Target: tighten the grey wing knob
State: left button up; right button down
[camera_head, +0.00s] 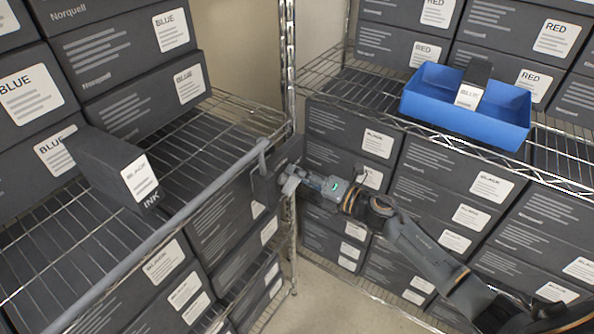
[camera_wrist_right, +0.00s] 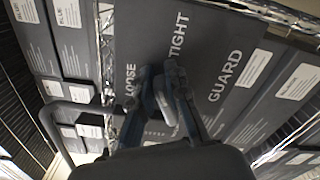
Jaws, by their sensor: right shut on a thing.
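My right gripper (camera_head: 290,184) is at the dark guard plate (camera_head: 268,180) by the corner post of the left rack. In the right wrist view, my right gripper (camera_wrist_right: 160,80) is shut on the grey wing knob (camera_wrist_right: 164,100), with one finger on each side. The knob is a pale grey wing, partly hidden by the fingers. Behind it the guard plate (camera_wrist_right: 150,35) reads LOOSE at left, TIGHT above and GUARD at right. I cannot tell exactly which mark the wing points at. My left gripper is not in view.
A grey rail (camera_head: 150,240) runs along the left shelf's front edge, and a BLACK ink box (camera_head: 110,165) lies behind it. A blue bin (camera_head: 425,97) with a small box stands on the right rack. Cartons fill both racks. Bare floor (camera_head: 320,300) shows below.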

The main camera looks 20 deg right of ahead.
jog(key=m, duration=0.2)
jog(key=f+m+p, duration=0.1)
jog(key=m, duration=0.2)
jog(key=shift+w+d, duration=0.15)
jog(key=shift+d, duration=0.05)
jog(key=shift+f+m, duration=0.15)
jog(key=shift+m, duration=0.15)
jog(key=c, duration=1.3)
grip_release()
jog(key=shift+s+d, duration=0.2)
jog(key=shift+s, duration=0.15)
jog(key=v, duration=1.1)
jog(key=shift+d, duration=0.1)
jog(key=shift+f, duration=0.1)
